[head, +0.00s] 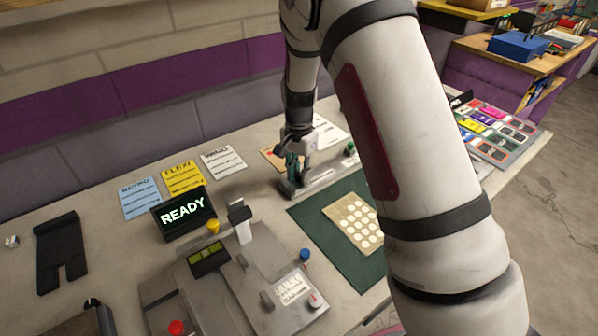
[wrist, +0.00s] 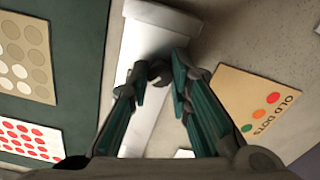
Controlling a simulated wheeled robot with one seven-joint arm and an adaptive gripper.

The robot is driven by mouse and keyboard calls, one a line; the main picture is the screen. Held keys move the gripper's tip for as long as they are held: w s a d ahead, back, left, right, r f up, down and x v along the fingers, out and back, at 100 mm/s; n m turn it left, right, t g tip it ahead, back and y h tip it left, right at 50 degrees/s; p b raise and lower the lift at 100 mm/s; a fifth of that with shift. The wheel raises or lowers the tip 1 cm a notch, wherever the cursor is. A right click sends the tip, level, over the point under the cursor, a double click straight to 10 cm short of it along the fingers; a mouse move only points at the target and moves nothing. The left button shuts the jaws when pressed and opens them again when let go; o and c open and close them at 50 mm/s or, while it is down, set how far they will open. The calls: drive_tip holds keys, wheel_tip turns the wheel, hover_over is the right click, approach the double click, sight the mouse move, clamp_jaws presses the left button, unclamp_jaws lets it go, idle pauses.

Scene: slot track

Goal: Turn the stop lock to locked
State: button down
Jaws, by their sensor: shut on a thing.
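In the wrist view, a small dark round knob (wrist: 159,71), which looks like the stop lock, sits on a long pale grey track (wrist: 140,130). My gripper (wrist: 161,87) has its green-sided fingers on either side of the knob and is shut on it. The fingers hide part of the knob, and I cannot read which way it is turned. In the head view, my gripper (head: 292,176) is down at the left end of the grey track (head: 325,178), behind the dark green mat (head: 318,225). The knob itself is hidden there.
A console (head: 235,285) with coloured buttons and a READY display (head: 183,214) stand at front left. A beige dotted card (head: 354,222) lies on the mat. An OLD DOTS card (wrist: 255,105) lies beside the track. A colourful tray (head: 495,133) is beyond my arm.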

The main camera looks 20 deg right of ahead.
sight(299, 174)
drive_tip(key=m, duration=0.5)
drive_tip(key=shift+m, duration=0.3)
drive_tip(key=m+p, duration=0.1)
drive_tip(key=m, duration=0.3)
drive_tip(key=shift+m, duration=0.4)
drive_tip(key=shift+w, duration=0.1)
drive_tip(key=c, duration=1.8)
unclamp_jaws()
drive_tip(key=shift+o, duration=0.2)
drive_tip(key=shift+r, duration=0.15)
wheel_tip(299, 174, up, 12)
